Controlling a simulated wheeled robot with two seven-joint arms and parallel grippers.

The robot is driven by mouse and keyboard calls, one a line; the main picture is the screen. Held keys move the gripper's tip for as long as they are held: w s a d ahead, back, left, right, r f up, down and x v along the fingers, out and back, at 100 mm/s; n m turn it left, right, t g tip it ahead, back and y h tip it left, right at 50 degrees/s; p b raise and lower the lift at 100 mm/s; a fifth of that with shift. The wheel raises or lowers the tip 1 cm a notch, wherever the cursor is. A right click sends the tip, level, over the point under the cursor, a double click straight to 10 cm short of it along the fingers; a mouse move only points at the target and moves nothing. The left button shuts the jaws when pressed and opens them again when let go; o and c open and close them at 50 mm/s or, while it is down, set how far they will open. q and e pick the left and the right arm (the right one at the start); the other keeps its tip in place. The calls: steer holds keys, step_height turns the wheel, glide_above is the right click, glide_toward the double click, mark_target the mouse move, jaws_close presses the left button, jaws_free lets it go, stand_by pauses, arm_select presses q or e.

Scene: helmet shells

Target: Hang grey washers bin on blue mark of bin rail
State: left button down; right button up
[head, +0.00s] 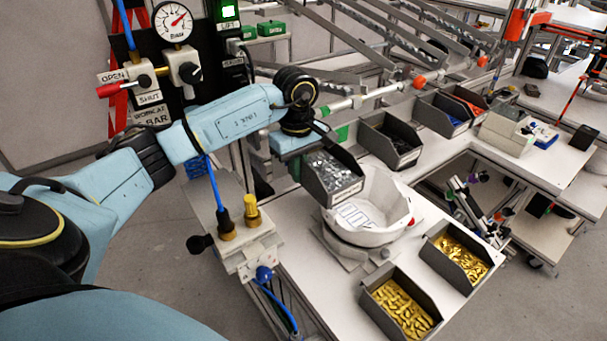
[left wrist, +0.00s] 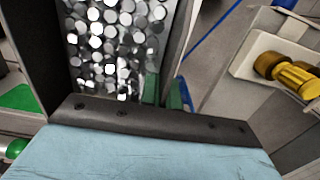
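The grey washers bin (head: 335,197) is a dark open bin full of shiny round washers. It hangs from my left gripper (head: 308,148), beside the white helmet shell (head: 372,228) and partly in front of it. In the left wrist view the washers (left wrist: 115,45) show close up, beyond a dark bar (left wrist: 150,122) at the gripper's front. My right gripper is not in view.
On the rail hang a dark bin (head: 390,140) and a bin of blue parts (head: 443,113). Two bins of brass parts (head: 402,305) (head: 457,257) stand on the bench's front. A valve block with a yellow knob (head: 252,208) stands left of the held bin.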

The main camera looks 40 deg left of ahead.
arm_select(q)
steer(key=shift+w+a+b, duration=0.15)
steer(key=shift+w+a, duration=0.05)
steer(key=shift+a, duration=0.45)
steer(key=shift+w+a+b, duration=0.15)
steer(key=shift+w+a, duration=0.05)
steer(key=shift+a, duration=0.45)
steer(key=shift+a+f, duration=0.1)
steer(key=shift+f, duration=0.1)
steer(key=shift+f+b, duration=0.85)
steer(key=c, duration=1.6)
jaws_free()
steer(key=shift+o, duration=0.2)
step_height(320, 180, up, 7)
steer(key=shift+a+r+b, duration=0.15)
steer(key=shift+r+b, duration=0.05)
steer(key=shift+b, duration=0.6)
